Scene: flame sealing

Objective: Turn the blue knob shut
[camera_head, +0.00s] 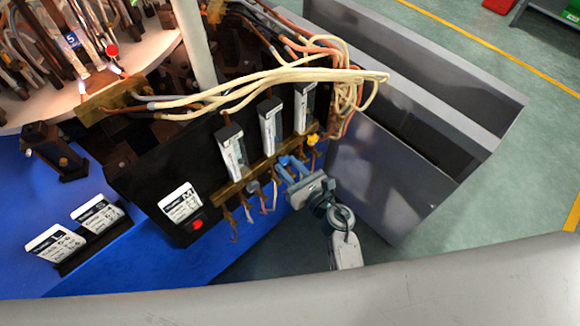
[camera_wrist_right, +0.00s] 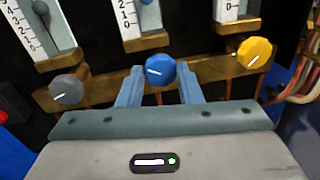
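The blue knob (camera_wrist_right: 160,70) sits on the brass bar below the middle flow gauge in the right wrist view, with a white pointer line on its face. My right gripper (camera_wrist_right: 160,88) has its two blue fingers apart, one on each side of the blue knob; I cannot tell whether they touch it. In the head view my right gripper (camera_head: 287,168) is at the front of the brass bar, and it largely hides the blue knob. My left gripper is not in view.
A grey knob (camera_wrist_right: 67,89) is left of the blue one and a yellow knob (camera_wrist_right: 255,53) is right of it. Cream and orange hoses (camera_head: 270,78) run above the gauges. A red button (camera_head: 197,224) is at the panel's left. A grey cabinet (camera_head: 385,180) stands right.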

